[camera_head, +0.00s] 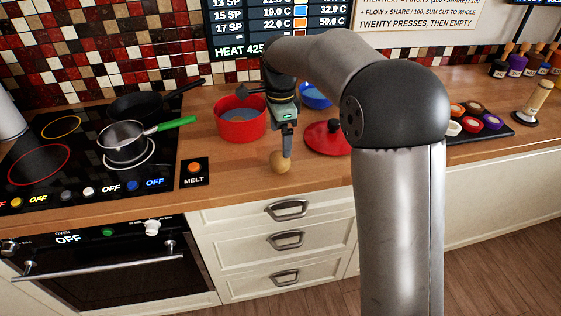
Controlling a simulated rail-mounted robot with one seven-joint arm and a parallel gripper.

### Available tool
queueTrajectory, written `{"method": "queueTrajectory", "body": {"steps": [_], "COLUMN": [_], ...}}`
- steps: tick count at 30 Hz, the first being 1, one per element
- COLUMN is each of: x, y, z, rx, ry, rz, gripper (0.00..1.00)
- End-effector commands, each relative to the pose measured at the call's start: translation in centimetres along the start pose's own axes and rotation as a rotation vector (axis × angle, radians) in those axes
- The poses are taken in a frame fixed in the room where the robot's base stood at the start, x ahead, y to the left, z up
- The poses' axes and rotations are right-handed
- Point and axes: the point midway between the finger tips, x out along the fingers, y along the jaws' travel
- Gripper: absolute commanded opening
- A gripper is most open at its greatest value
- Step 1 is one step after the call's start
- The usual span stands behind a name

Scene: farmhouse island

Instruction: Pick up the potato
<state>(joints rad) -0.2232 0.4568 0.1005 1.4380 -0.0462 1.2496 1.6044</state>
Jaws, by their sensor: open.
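The potato (281,164) is a small, light brown, rounded thing on the wooden counter, near its front edge. My gripper (284,150) points down directly over the potato, and its fingers reach to about the potato's top. The jaws are open, though from this angle the fingers overlap and the gap between them is hidden. I cannot tell whether a finger touches the potato. The potato appears to rest on the counter.
A red pot (241,129) stands behind left of my gripper, and a red lid (327,141) lies to the right. A blue bowl (316,97) is behind. The black cooktop (60,178) with a saucepan (121,143) and the MELT panel (194,172) are left.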

Motion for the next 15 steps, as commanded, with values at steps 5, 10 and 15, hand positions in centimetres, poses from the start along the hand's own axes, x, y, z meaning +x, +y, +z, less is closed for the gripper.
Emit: {"method": "queueTrajectory", "body": {"steps": [5, 10, 15], "x": [2.5, 3.5, 5.9], "y": [0.0, 0.0, 0.0], "z": [0.0, 0.0, 0.2], "rx": [0.0, -0.001, -0.002], "ry": [0.0, 0.001, 0.0], "rz": [0.001, 0.001, 0.004], "gripper": [0.93, 0.93, 0.93]}}
